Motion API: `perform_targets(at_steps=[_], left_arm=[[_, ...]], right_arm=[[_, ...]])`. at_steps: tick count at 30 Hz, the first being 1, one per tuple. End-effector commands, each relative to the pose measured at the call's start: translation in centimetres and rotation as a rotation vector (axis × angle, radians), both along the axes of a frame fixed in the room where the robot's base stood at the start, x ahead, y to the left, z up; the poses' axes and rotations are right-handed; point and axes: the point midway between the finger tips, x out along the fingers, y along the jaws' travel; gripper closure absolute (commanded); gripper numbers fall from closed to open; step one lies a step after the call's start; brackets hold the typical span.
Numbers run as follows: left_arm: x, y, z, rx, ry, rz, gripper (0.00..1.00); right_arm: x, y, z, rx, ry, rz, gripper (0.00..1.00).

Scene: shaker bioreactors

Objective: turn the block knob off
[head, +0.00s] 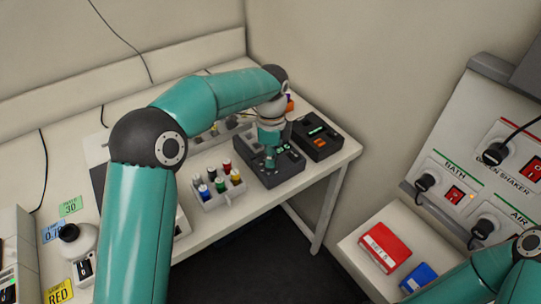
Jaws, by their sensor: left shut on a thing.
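A dark box-shaped device (291,170), which looks like the block unit, stands on the white table to the right of the vial rack. It has a small lit display and dark openings on top. My left gripper (270,160) reaches down from above onto this device and is shut at its top face. The fingers hide what they hold; it appears to be the block knob, whose setting I cannot read. Part of my right arm shows at the lower right, but its gripper is out of the picture.
A second dark device (319,139) with a display stands just right. A rack (217,197) of coloured vials stands to the left. A wall panel (480,165) carries plugs and red switches. A red box (385,247) and a blue box (418,277) lie on the right-hand surface.

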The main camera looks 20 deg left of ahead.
Motion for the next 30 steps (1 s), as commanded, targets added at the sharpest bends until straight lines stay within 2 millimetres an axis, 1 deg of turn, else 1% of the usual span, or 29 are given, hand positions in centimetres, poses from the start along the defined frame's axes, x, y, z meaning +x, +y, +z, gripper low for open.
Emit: perform_targets(at_steps=[5,11,17,30], left_arm=[[0.07,0.01,0.08,0.002,-0.003,0.036,1.0],[0.12,0.0,0.13,0.003,-0.004,0.135,1.0],[0.17,-0.01,0.17,0.002,-0.006,0.295,1.0],[0.28,-0.03,0.2,0.0,-0.009,0.712,1.0]], right_arm=[[0.0,-0.01,0.1,0.0,0.0,0.0,0.6],[0.0,0.0,0.32,0.0,0.0,0.0,0.6],[0.0,0.0,0.56,0.0,0.0,0.0,0.6],[0.0,0.0,0.8,0.0,0.0,0.0,0.6]])
